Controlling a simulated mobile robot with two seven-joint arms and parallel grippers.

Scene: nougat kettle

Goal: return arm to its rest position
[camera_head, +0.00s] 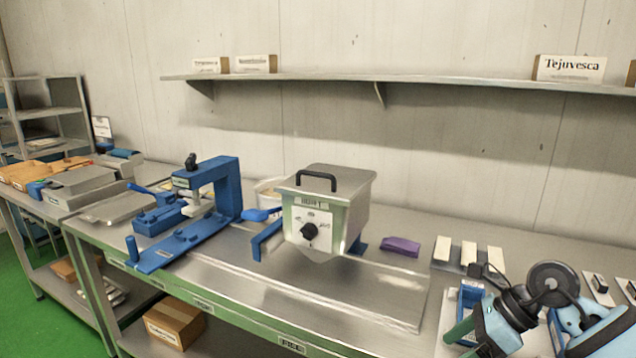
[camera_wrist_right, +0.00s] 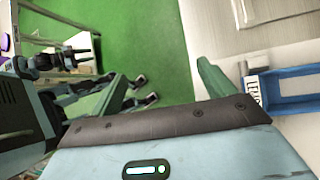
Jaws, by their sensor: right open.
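My right arm comes in at the lower right corner of the head view, bent low over the right end of the workbench. Its gripper (camera_head: 462,332) is beside a blue-framed holder (camera_head: 470,297), and a green finger shows there. In the right wrist view the green finger (camera_wrist_right: 212,78) points away from the dark gripper bar, with nothing seen held. The jaws are open. The blue holder also shows in the right wrist view (camera_wrist_right: 285,86), to the right of the finger and apart from it. My left gripper is not in the head view.
The kettle (camera_head: 318,222), lid on, stands mid-bench. A blue press (camera_head: 205,205) is left of it, a purple block (camera_head: 400,246) right of it. Pale bars (camera_head: 467,253) lie near my right arm. The shelf (camera_head: 400,82) runs above. Green floor (camera_wrist_right: 150,40) is open beside the bench.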

